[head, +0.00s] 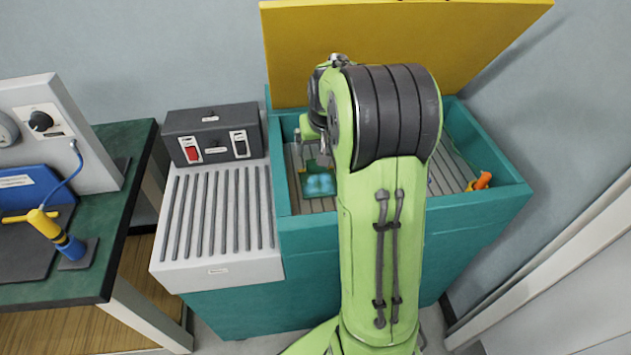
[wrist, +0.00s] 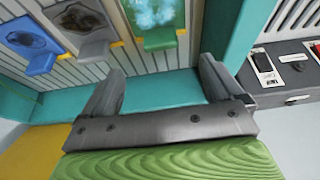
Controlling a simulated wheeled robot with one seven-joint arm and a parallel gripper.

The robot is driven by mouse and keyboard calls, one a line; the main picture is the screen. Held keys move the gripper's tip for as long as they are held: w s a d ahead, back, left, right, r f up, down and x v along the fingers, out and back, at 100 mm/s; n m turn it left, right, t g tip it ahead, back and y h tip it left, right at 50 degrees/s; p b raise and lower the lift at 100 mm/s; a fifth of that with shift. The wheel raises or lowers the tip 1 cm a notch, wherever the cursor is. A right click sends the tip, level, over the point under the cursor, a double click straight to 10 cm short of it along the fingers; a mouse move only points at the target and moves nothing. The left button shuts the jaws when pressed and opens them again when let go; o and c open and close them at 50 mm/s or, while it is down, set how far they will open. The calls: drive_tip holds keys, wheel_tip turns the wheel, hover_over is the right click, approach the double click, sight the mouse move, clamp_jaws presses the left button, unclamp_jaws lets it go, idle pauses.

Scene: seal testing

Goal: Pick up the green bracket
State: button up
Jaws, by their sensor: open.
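The green bracket (wrist: 165,38) lies on the slatted floor of the teal bin, at the top of the wrist view. It has a pale blue, glossy patch on its face. In the head view the bracket (head: 319,184) shows inside the bin, left of my arm. My gripper (wrist: 162,72) is open and empty, its two fingers apart. In the wrist view the bracket appears beyond the fingertips, with a gap between. In the head view my gripper is partly hidden by my own arm.
A grey bracket (wrist: 88,47) and a blue bracket (wrist: 38,63) lie beside the green one. The bin's teal wall (head: 400,225) surrounds them, with a raised yellow lid (head: 300,60) behind. A switch box (head: 212,135) stands left of the bin. An orange item (head: 480,182) sits at its right.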

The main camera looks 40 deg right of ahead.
sight(317, 172)
drive_tip(key=b+x, duration=0.3)
drive_tip(key=x, duration=0.9)
drive_tip(key=shift+r, duration=0.1)
drive_tip(key=shift+c, duration=0.7)
drive_tip(key=c, duration=1.5)
